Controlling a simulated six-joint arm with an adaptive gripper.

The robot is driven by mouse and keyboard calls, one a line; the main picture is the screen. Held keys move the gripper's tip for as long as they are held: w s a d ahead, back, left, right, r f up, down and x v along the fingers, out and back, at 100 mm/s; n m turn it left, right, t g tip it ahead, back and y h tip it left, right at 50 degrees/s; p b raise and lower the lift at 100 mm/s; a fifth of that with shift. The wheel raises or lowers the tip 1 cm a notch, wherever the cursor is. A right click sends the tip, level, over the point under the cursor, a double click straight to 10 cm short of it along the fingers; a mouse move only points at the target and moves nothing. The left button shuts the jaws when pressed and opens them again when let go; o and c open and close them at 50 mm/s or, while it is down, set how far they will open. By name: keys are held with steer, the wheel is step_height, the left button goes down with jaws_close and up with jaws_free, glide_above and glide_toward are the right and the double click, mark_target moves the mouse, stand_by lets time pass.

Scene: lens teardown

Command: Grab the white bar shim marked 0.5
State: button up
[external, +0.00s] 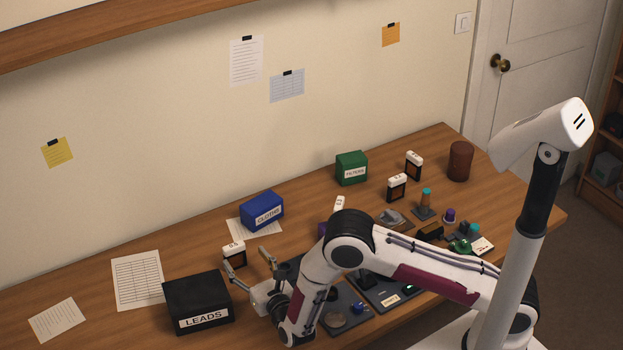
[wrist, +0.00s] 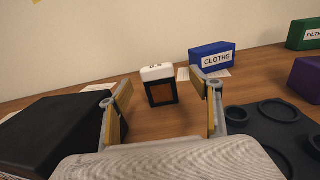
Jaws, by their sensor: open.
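A white bar shim (wrist: 157,72) with a short dark marking sits across the top of a black stand with a brown panel (wrist: 162,93), ahead of my gripper (wrist: 166,98) in the wrist view. The marking is too small to read surely. Similar white-topped stands (external: 397,181) (external: 414,158) are farther right.
A black LEADS box (external: 198,300) is close on the left of my gripper. A blue CLOTHS box (external: 262,211) on paper is behind to the right. A dark tray with round recesses (wrist: 270,125) lies right of the fingers. Bare wood surrounds the stand.

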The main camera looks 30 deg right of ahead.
mark_target(235, 248)
steer(key=shift+w, duration=0.8)
steer(key=shift+w+a+r, duration=0.15)
steer(key=shift+w, duration=0.7)
steer(key=shift+w+a+r, duration=0.1)
steer(key=shift+w+a, duration=0.05)
steer(key=shift+w, duration=1.6)
steer(key=c, duration=1.2)
